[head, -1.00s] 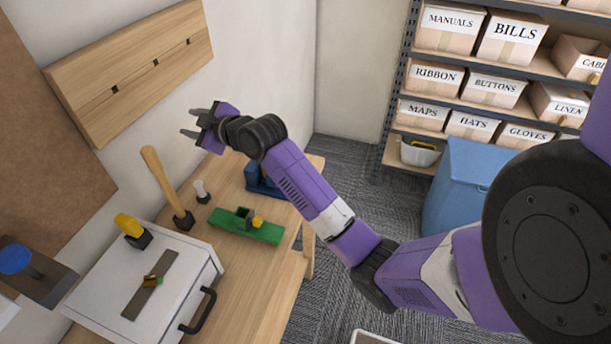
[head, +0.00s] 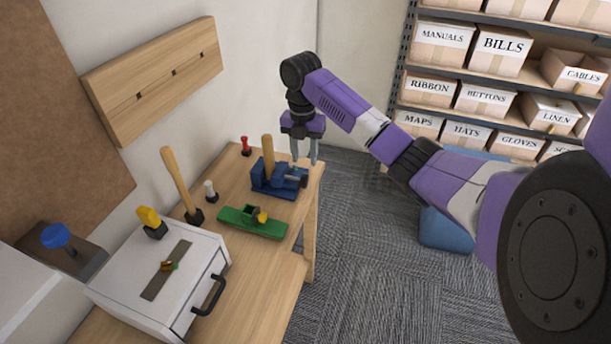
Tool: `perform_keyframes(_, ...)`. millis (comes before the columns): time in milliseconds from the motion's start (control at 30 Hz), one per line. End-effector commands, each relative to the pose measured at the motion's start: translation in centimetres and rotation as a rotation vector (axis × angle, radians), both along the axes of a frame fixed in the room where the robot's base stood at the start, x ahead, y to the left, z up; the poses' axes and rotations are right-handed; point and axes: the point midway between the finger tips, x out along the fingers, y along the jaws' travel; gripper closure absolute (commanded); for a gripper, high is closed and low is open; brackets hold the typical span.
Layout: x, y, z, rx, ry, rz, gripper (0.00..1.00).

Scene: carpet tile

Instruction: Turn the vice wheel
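The blue vice (head: 277,183) stands near the far right corner of the wooden workbench, with a wooden piece (head: 268,157) upright in or behind it. What looks like its dark wheel (head: 303,181) is on the right end, near the bench's edge. My gripper (head: 305,161) points down just above that end, its two grey fingers apart with a gap between them. It looks empty. I cannot tell whether a finger touches the wheel.
A green block device (head: 252,221) lies in front of the vice. A mallet (head: 182,186), small white-topped item (head: 210,191) and red item (head: 246,146) stand nearby. A white drawer box (head: 150,285) is nearer. Shelves (head: 470,115) with labelled boxes stand right, beyond open carpet.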

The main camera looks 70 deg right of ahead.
Motion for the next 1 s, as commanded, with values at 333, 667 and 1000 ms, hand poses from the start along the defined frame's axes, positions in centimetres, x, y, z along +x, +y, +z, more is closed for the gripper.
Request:
perform_keyframes(333, -0.2, 0.0, -4.6, 0.001, 0.0, 0.0, 0.61)
perform_keyframes(667, -0.2, 0.0, -7.5, -0.002, -0.003, 0.0, 0.61)
perform_keyframes(1000, -0.1, 0.0, -7.6, -0.003, -0.003, 0.0, 0.79)
